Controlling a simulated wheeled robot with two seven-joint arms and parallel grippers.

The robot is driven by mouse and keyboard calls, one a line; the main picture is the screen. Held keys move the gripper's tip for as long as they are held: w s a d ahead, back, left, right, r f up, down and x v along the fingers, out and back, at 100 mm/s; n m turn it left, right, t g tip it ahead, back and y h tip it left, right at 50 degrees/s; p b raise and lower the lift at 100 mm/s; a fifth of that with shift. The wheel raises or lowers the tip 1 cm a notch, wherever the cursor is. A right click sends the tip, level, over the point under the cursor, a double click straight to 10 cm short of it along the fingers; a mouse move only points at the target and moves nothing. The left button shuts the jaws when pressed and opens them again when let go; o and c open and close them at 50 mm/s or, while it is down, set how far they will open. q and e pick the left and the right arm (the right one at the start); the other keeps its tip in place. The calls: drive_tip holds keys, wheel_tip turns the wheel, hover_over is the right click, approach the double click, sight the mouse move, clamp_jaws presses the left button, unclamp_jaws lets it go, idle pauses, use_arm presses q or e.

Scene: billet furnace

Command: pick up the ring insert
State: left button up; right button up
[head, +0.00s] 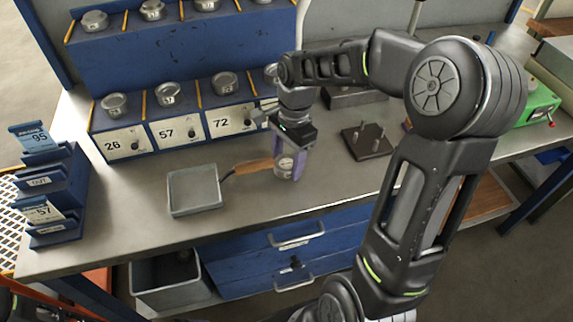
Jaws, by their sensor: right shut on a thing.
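My right gripper (289,158) reaches down over the workbench, with purple fingers shut on a small grey round metal piece (285,165). The piece looks like the ring insert, but the fingers partly cover it. It is at or just above the bench top; I cannot tell whether it touches. Similar round metal pieces, such as one (168,92) above label 57 and one (224,81) above label 72, sit on the blue rack (185,60). My left gripper is not in view.
A square metal pan (194,190) with a wooden handle lies left of the gripper, its handle end close to the fingers. A dark pegged block (366,142) stands to the right. Blue card holders (50,190) stand at the left edge. The front bench top is clear.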

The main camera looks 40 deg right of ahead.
clamp_jaws()
idle(0.3)
drive_tip(key=shift+d+r, duration=0.1)
drive_tip(key=shift+d+r, duration=0.15)
drive_tip(key=shift+d, duration=0.05)
drive_tip(key=s+d+r, duration=0.2)
drive_tip(key=d+r, duration=0.1)
drive_tip(key=d, duration=0.3)
drive_tip(key=s+d+r+b, duration=0.1)
drive_tip(key=s+d+r, duration=0.2)
drive_tip(key=d, duration=0.3)
drive_tip(key=shift+d+r+b, duration=0.3)
drive_tip(key=shift+r, duration=0.5)
